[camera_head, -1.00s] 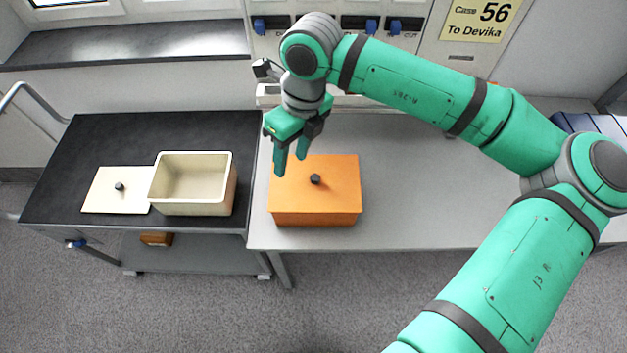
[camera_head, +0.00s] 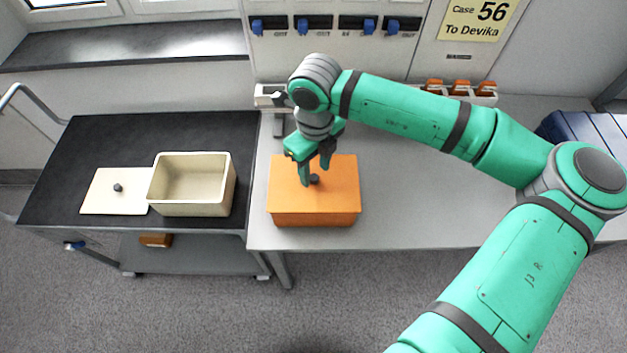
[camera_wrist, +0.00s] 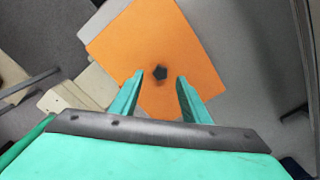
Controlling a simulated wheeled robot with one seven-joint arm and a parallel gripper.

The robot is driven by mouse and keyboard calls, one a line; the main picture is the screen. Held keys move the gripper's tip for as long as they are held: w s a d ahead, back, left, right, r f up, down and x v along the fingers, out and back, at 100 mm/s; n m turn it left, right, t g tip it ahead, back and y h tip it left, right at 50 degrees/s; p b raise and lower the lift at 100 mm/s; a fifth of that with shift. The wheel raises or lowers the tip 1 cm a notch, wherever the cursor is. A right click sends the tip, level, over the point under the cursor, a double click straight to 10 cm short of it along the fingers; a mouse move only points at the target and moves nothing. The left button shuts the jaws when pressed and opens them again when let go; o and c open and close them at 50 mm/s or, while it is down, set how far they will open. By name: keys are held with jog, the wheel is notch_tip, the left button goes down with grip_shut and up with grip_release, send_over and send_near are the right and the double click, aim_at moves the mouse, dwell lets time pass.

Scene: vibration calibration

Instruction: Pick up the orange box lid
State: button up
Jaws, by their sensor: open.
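The orange box lid (camera_head: 338,196) lies on the orange box (camera_head: 315,219) on the grey table, with a small dark knob (camera_head: 315,179) at its middle. My gripper (camera_head: 315,178) points down just above the lid by the knob, open and empty. In the wrist view the lid (camera_wrist: 190,50) fills the middle, and its knob (camera_wrist: 160,72) shows between and a little beyond the fingertips of my gripper (camera_wrist: 158,76). The fingers are apart from the knob in that view. Whether the fingertips have reached knob height is hard to tell.
A black cart (camera_head: 105,140) on the left holds an open cream box (camera_head: 192,208) and a cream lid (camera_head: 103,200) with a dark knob. A wall panel (camera_head: 350,60) with blue switches stands behind. The grey table (camera_head: 440,215) right of the orange box is clear.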

aim_at(314, 180)
jog(key=shift+f, duration=1.4)
jog(key=shift+c, duration=0.7)
grip_shut()
jog(key=shift+r, duration=0.1)
